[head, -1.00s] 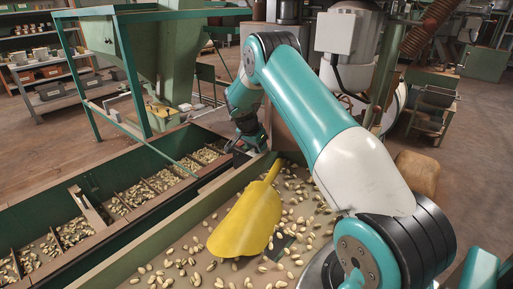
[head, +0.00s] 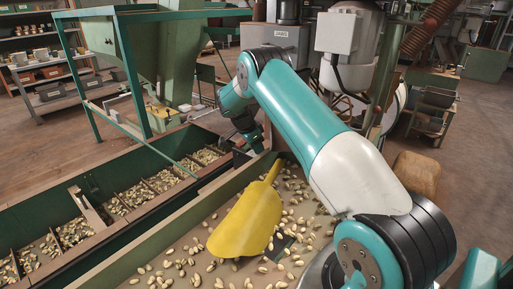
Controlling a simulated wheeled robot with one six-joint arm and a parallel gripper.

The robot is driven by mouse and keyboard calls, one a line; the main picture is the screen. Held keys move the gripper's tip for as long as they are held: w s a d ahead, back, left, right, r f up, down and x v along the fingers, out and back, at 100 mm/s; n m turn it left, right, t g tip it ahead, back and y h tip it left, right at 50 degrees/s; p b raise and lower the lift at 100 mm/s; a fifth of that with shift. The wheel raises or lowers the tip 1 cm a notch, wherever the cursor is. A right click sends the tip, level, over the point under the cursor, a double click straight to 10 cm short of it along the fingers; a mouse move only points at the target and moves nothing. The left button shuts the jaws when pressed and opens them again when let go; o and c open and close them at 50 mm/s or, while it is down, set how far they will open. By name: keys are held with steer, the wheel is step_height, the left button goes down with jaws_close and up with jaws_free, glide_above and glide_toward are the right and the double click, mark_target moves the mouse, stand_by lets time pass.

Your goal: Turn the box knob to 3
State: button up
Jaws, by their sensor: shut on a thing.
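My arm (head: 330,150) reaches over the yellow scoop's bin and bends down at its far end. My gripper (head: 252,146) is small and dark there, low at the far end of the trough, partly covered by its own wrist. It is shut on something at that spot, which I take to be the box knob. The knob, its box face and its numbers are hidden behind the gripper and wrist, so its setting cannot be read.
A yellow scoop (head: 246,222) lies among loose nuts in the near bin. A long green trough (head: 40,212) with nut compartments runs along the left. A green hopper (head: 160,55) on a teal frame stands behind. A white box (head: 338,32) is mounted behind my arm.

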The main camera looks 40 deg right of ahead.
steer(key=o, duration=0.9)
steer(key=shift+o, duration=0.2)
steer(key=shift+r, duration=0.15)
steer(key=p+v, duration=0.2)
steer(key=v, duration=1.5)
steer(key=shift+a+p, duration=0.15)
steer(key=shift+p, duration=0.2)
